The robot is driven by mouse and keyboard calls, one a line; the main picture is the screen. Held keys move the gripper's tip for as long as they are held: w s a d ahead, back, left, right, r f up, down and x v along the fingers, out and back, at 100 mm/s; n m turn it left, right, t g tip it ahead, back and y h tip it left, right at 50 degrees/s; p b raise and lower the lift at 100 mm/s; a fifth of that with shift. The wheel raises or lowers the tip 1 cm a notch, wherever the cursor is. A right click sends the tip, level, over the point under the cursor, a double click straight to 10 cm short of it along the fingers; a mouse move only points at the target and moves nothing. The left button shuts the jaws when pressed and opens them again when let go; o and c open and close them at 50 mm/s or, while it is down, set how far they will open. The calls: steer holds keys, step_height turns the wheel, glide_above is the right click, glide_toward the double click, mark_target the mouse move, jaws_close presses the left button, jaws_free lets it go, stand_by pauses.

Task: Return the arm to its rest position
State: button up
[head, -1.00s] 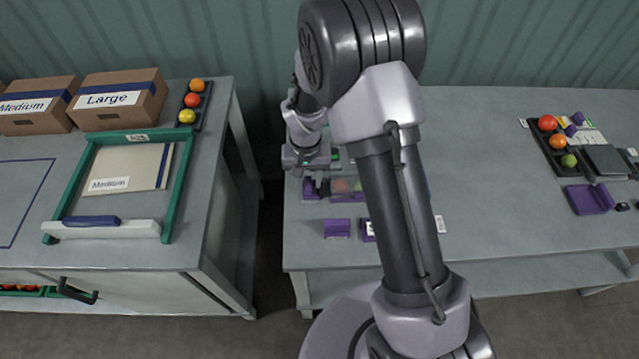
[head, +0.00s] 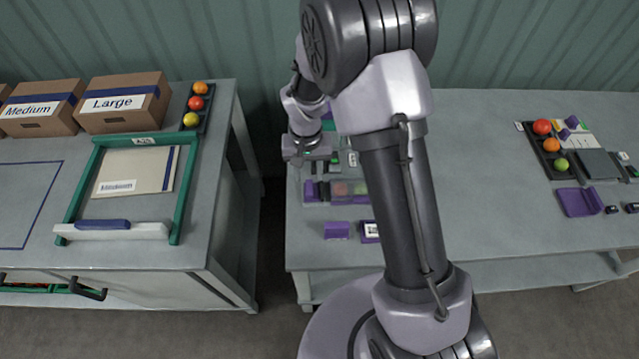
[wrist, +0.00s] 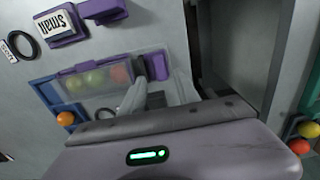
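My arm rises through the middle of the head view and bends down at the far side of the right-hand table. My gripper (head: 318,168) hangs over that table's left end, near a clear tray with purple ends (head: 350,188). In the wrist view the tray (wrist: 98,84) shows round red and yellow-green fruit under a clear surface. Grey finger parts (wrist: 142,88) overlap the tray's right end there. My gripper's body hides much of the near side. I see nothing held, but the finger gap is unclear.
Purple blocks (head: 337,230) lie in front of the tray. A left table (head: 215,215) holds cartons (head: 122,104), a green frame (head: 183,200) and a dark fruit strip (head: 204,124). A floor gap separates the tables. The right table's middle (head: 470,160) is clear.

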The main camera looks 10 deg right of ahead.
steer(key=shift+r+p, duration=0.75)
steer(key=shift+r, duration=0.85)
